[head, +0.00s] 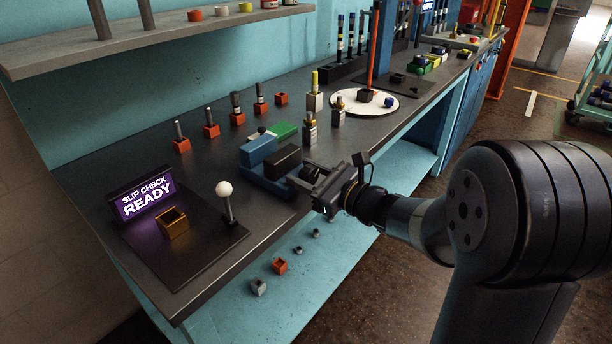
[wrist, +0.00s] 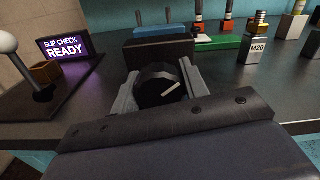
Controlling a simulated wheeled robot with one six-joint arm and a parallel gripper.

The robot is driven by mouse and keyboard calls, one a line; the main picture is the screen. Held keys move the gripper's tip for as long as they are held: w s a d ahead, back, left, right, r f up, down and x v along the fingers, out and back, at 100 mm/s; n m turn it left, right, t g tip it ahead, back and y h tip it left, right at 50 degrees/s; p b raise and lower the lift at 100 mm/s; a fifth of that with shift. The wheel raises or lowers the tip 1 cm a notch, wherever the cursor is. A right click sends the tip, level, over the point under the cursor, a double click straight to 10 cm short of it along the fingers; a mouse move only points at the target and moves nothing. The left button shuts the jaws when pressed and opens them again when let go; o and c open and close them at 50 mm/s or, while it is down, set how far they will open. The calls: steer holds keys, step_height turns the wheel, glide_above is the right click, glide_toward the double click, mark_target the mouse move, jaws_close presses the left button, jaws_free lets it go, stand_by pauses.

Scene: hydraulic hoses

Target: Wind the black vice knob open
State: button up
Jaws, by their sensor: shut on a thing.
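The vice is a blue body (head: 257,149) with a dark jaw block (head: 283,160) on the bench near its front edge. In the wrist view the black vice knob (wrist: 158,86) faces me, with a pale line on its face pointing to the upper right. My gripper (wrist: 160,88) is shut on the knob, one finger on its left side and one on its right. In the head view my gripper (head: 306,177) is at the front of the vice and hides the knob.
A lit "SLIP CHECK READY" sign (head: 143,197), a brass square socket (head: 173,222) and a white-balled lever (head: 225,190) stand left of the vice. Metal fittings (head: 310,130) stand behind to the right. A green block (head: 283,130) lies behind the vice.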

steer(key=o, duration=1)
steer(key=shift+c, duration=0.2)
steer(key=shift+d, duration=0.1)
steer(key=v, duration=1)
steer(key=shift+s+d, duration=0.2)
steer(key=shift+s, duration=0.05)
